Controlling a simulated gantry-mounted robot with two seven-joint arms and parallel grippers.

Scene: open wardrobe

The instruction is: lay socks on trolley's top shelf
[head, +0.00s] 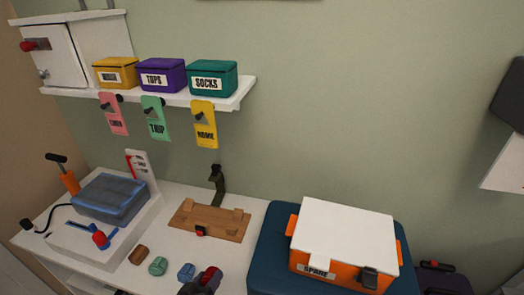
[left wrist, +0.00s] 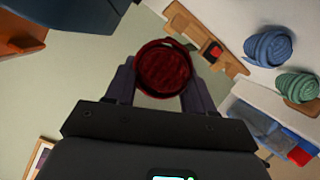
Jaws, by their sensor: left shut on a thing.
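My left gripper (head: 200,286) is at the bottom edge of the head view, shut on a dark red rolled sock (head: 211,276). In the left wrist view the red sock (left wrist: 164,68) sits between the two fingers, clear of the surfaces around it. A brown rolled sock (head: 138,256), a green one (head: 158,266) and a blue one (head: 186,272) lie in a row on the white top (head: 240,255). The blue sock (left wrist: 268,47) and green sock (left wrist: 297,86) also show in the wrist view. I cannot tell which surface is the trolley's shelf. My right gripper is not in view.
A wooden tray (head: 210,221) and a blue-lidded device (head: 110,198) stand on the white top. At right an orange box labelled SPARE (head: 345,240) stands on a dark blue piece (head: 268,255). A wall shelf (head: 225,100) holds lidded boxes, with tags hanging below.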

